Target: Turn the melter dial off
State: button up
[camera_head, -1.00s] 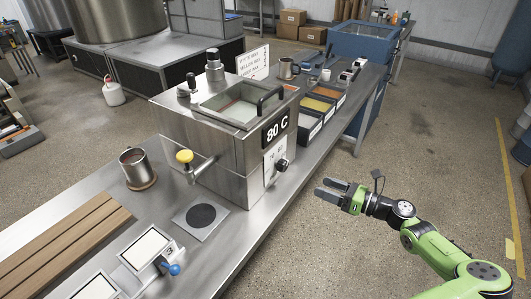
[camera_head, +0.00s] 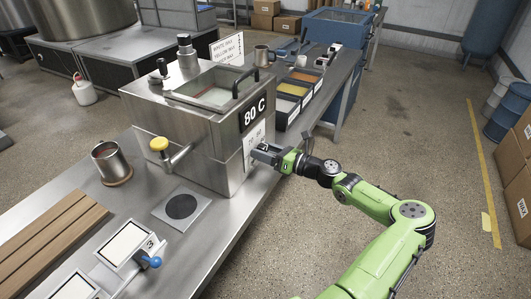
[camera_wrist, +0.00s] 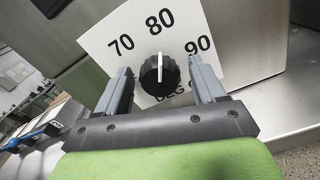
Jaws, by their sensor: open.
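The melter (camera_head: 190,130) is a steel box on the bench with a lidded top and an "80 C" display. Its black dial (camera_wrist: 159,75) sits on a white scale plate (camera_wrist: 120,28) marked 70, 80 and 90. In the wrist view the dial's white pointer line points up towards 80. My gripper (camera_wrist: 164,80) is open, with one finger on each side of the dial and gaps showing between fingers and dial. In the head view my gripper (camera_head: 262,152) is at the melter's right face and hides the dial.
A mug (camera_head: 108,160), a plate with a black disc (camera_head: 181,206) and wooden boards (camera_head: 45,240) are on the bench. Trays of coloured wax (camera_head: 290,92) stand behind.

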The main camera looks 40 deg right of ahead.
jog(key=c, duration=1.1)
jog(key=shift+o, duration=0.2)
